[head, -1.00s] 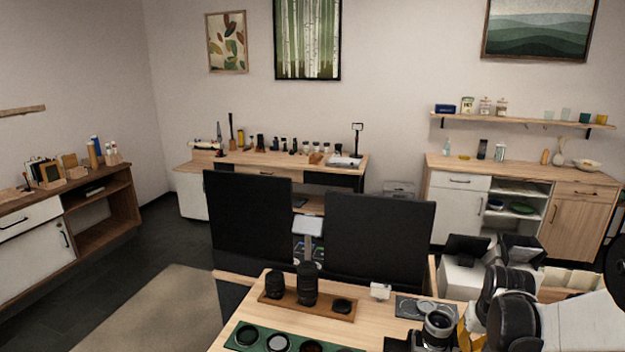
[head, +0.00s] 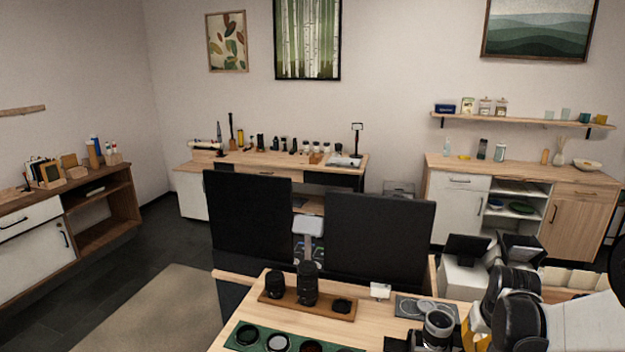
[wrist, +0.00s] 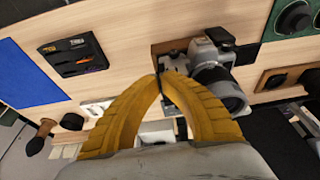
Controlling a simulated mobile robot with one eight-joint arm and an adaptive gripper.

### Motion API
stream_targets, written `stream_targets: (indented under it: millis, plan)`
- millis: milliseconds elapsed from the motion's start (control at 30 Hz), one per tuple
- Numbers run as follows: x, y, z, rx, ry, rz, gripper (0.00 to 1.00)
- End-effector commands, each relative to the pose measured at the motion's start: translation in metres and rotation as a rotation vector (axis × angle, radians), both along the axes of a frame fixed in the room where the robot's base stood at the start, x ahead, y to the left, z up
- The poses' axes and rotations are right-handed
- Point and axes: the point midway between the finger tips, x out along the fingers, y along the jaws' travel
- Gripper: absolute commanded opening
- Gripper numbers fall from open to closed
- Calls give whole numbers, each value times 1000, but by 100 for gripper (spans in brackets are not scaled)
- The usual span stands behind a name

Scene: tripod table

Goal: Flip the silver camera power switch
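The silver camera (wrist: 201,52) has a silver and black body and a large grey-black lens (wrist: 217,88). It sits on the light wooden table, and its lens also shows at the bottom of the head view (head: 438,326). My gripper (wrist: 160,78) has two yellow ribbed fingers whose tips meet, with nothing seen between them. The tips are beside the camera body, at its left end in the wrist view; I cannot tell whether they touch it. The power switch is too small to make out. In the head view my arm covers part of the gripper.
A wooden board (head: 327,307) with black lenses and a green tray (head: 240,337) of round filters lie on the table. A grey mat (head: 408,306) with round pieces is behind the camera.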

Motion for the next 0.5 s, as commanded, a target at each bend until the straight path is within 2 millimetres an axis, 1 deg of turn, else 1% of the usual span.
stream_targets:
  millis: [333,500]
  plan:
    - [3,11,0,0,0,1,0]
    - [1,12,9,0,0,0,0]
